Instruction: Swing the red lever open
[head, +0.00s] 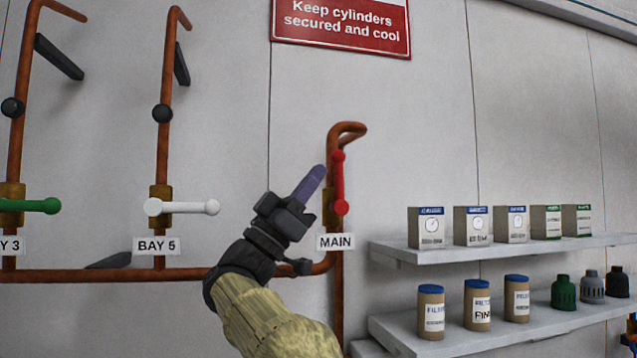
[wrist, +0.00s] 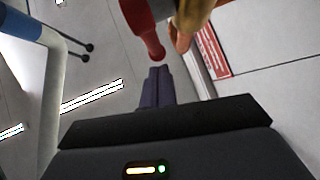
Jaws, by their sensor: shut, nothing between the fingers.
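The red lever (head: 339,182) is on the copper pipe above the MAIN label (head: 335,242). It stands upright, in line with the pipe, with its round pivot at the bottom and its knob at the top. My gripper (head: 318,172) is shut and empty, just left of the lever's upper half. In the wrist view the closed fingers (wrist: 157,75) point at the red lever (wrist: 145,28), whose end is close beyond the tips. I cannot tell whether they touch.
A white lever (head: 185,207) at BAY 5 and a green lever (head: 35,206) at BAY 3 both lie horizontal to the left. A copper pipe (head: 150,274) runs along the wall below. Shelves (head: 480,247) with boxes and canisters stand to the right.

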